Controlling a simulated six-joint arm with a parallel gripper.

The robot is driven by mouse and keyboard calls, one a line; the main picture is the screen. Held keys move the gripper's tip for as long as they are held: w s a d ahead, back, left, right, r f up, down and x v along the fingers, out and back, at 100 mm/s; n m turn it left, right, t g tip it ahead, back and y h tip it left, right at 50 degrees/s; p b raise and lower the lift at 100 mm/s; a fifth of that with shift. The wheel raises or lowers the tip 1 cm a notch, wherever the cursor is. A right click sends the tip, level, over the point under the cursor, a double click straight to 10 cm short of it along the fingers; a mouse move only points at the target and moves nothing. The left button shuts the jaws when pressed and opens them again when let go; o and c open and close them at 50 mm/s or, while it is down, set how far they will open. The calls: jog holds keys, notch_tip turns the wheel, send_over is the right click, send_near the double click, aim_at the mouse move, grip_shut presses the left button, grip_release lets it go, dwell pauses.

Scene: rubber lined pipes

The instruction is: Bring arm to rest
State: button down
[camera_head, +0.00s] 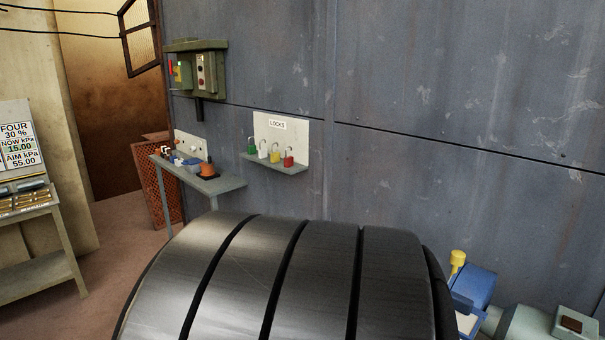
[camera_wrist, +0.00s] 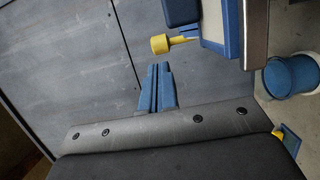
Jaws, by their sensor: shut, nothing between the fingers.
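My gripper (camera_wrist: 159,68) shows in the wrist view as two blue fingers lying close together, shut and empty. The fingers point up the picture, apart from the yellow-knobbed part.
A lock shelf (camera_head: 275,165) and a side table (camera_head: 215,185) stand by the grey wall (camera_head: 440,90).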

jog(key=w+d+m+g+h, duration=0.1)
jog(key=w+d+m+g, duration=0.1)
jog(key=w, duration=0.8)
jog(key=w+d+m+g+h, duration=0.1)
jog(key=w+d+g, duration=0.2)
jog(key=w, duration=0.8)
jog(key=shift+w+m+g, duration=0.15)
jog(key=shift+m+g, duration=0.15)
jog(key=shift+m, duration=0.1)
jog(key=shift+d, duration=0.15)
dwell(0.4)
